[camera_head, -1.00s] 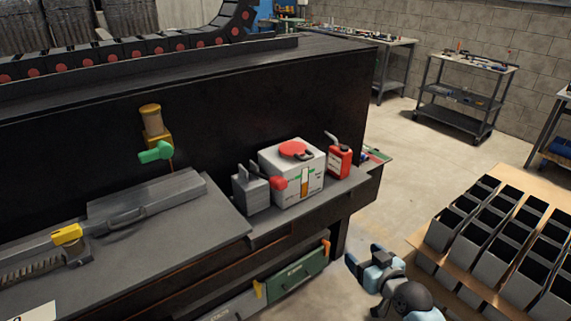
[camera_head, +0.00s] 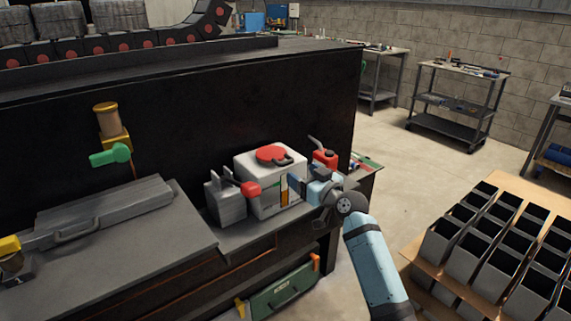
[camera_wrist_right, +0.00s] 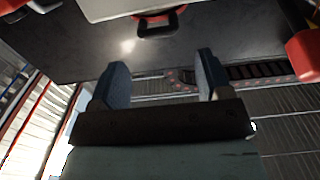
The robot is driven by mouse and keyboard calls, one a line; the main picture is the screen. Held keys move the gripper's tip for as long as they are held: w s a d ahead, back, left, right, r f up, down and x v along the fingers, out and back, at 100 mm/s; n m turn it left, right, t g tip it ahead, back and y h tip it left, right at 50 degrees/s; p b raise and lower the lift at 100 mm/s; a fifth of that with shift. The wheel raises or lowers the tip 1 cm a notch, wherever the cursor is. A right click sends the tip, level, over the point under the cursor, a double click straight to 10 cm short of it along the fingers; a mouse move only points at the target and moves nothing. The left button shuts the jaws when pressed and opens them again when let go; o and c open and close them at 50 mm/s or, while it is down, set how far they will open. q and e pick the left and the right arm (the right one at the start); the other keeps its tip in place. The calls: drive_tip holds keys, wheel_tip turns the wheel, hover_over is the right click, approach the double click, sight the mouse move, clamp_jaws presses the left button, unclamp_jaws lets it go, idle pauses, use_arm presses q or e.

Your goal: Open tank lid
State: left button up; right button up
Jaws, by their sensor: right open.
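The tank is a white box (camera_head: 250,180) on the ledge of the black machine. Its round red lid (camera_head: 270,154) lies flat on top, with a dark handle (camera_head: 284,161) at its right edge. My right gripper (camera_head: 296,188) is in front of the tank's right side, below the lid, and hides part of the tank. In the right wrist view the open, empty fingers (camera_wrist_right: 160,75) are apart from the lid handle (camera_wrist_right: 157,24), which shows beyond them at the top. Only a sliver of red lid shows there. My left gripper is out of view.
A red can (camera_head: 325,158) stands close behind my right gripper. A green valve handle (camera_head: 110,155) is on the machine.

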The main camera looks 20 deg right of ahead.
sight(288, 164)
drive_tip(key=x, duration=0.6)
drive_tip(key=shift+w, duration=0.25)
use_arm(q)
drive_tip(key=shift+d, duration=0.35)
use_arm(e)
drive_tip(key=shift+x, duration=0.8)
drive_tip(key=shift+f, duration=0.1)
drive_tip(key=shift+c, duration=0.2)
